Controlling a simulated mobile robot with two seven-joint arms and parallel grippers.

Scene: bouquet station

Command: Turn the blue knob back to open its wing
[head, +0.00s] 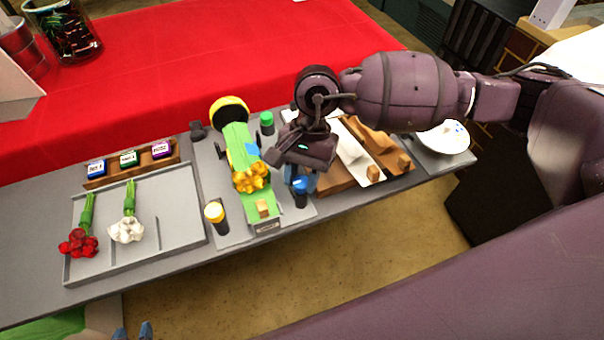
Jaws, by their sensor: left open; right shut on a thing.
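The blue knob (301,186) has a blue cap on a dark post and stands at the front of the grey wrapping station, right of the green wrap. My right gripper (303,174) reaches down over it and is shut on it; the fingers partly hide the cap. The wing that goes with the knob is hard to make out under my arm. A yellow bouquet (251,178) lies on the green wrap (238,142). Two blue-grey fingertips of my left gripper (133,333) show apart at the bottom edge, empty and away from the station.
A grey tray (165,225) holds red and white flowers. Brown and white sheets (362,160) and a white plate (444,138) lie to the right. A red-covered table (200,60) is behind.

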